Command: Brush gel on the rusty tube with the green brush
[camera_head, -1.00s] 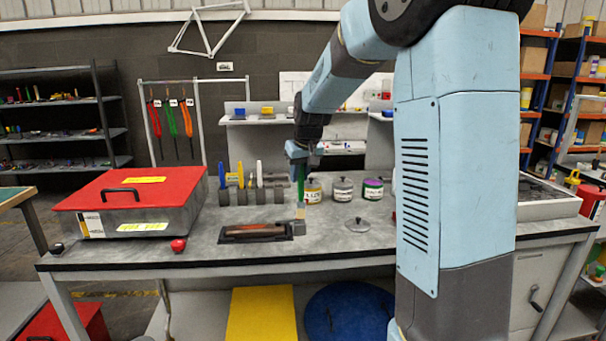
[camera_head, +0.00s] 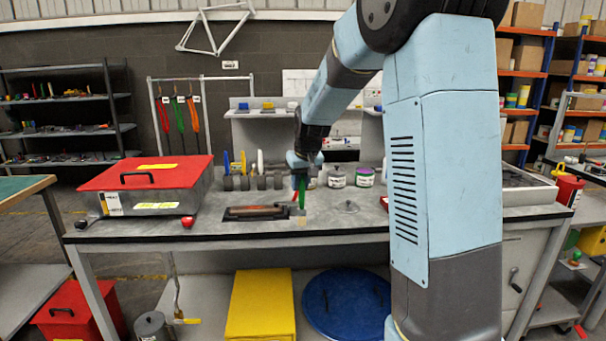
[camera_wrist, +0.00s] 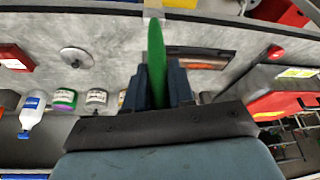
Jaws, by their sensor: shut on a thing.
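My gripper (camera_head: 302,170) is shut on the green brush (camera_head: 301,194), which hangs bristles down over the workbench. The pale bristles (camera_head: 301,221) are just right of the dark tray's right end; I cannot tell whether they touch the bench. The rusty tube (camera_head: 258,211) lies lengthwise in the dark tray (camera_head: 229,217). An open-looking jar (camera_head: 313,182) stands behind the gripper, mostly hidden. I cannot see gel on the tube.
A loose lid (camera_head: 348,207) lies right of the brush. A red-lidded case (camera_head: 150,175) and red knob-like object (camera_head: 188,222) are left. A holder rack (camera_head: 250,183) stands behind the tray.

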